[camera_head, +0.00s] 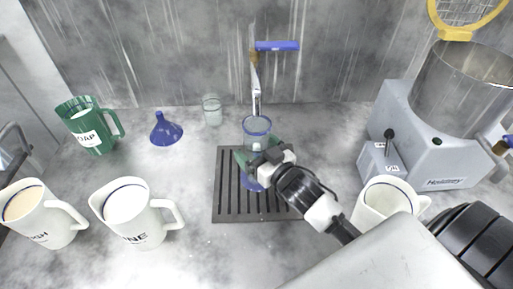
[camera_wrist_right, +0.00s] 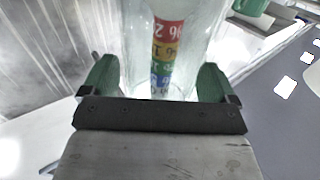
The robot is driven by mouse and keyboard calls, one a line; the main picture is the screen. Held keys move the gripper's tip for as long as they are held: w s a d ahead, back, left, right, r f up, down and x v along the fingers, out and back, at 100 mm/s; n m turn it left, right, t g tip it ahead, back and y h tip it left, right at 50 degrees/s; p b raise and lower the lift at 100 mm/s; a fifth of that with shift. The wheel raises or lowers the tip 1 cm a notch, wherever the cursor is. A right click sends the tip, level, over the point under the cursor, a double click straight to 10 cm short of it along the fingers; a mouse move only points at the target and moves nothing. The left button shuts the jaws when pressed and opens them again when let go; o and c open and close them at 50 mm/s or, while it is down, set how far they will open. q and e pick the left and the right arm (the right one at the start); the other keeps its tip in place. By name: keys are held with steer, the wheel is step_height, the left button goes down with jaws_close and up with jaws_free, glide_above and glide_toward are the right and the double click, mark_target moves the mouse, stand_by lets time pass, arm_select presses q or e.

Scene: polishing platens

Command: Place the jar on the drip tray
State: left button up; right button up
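A clear glass jar (camera_head: 257,126) with a blue rim is over the middle of the dark slotted drip tray (camera_head: 228,208). It looks upright; I cannot tell whether its base touches the tray. My right gripper (camera_head: 257,158) reaches in from the lower right, with green finger pads on either side of the jar. In the right wrist view the jar (camera_wrist_right: 195,30), with a strip of coloured number labels, fills the space between the two fingers (camera_wrist_right: 158,85), which look closed against it. The gripper hides part of the jar. My left gripper is not in view.
A tap with a blue handle (camera_head: 277,46) stands behind the tray. A small glass (camera_head: 212,110), blue funnel (camera_head: 166,130) and green jug (camera_head: 88,128) are left. White jugs stand front left (camera_head: 130,215) and right (camera_head: 385,198). A grey machine (camera_head: 440,150) stands at right.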

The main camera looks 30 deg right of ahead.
steer(key=shift+s+r, duration=0.1)
steer(key=shift+r, duration=0.1)
steer(key=s+d+b, duration=0.2)
steer(key=s, duration=0.9)
steer(key=shift+s, duration=0.35)
steer(key=shift+f, duration=0.1)
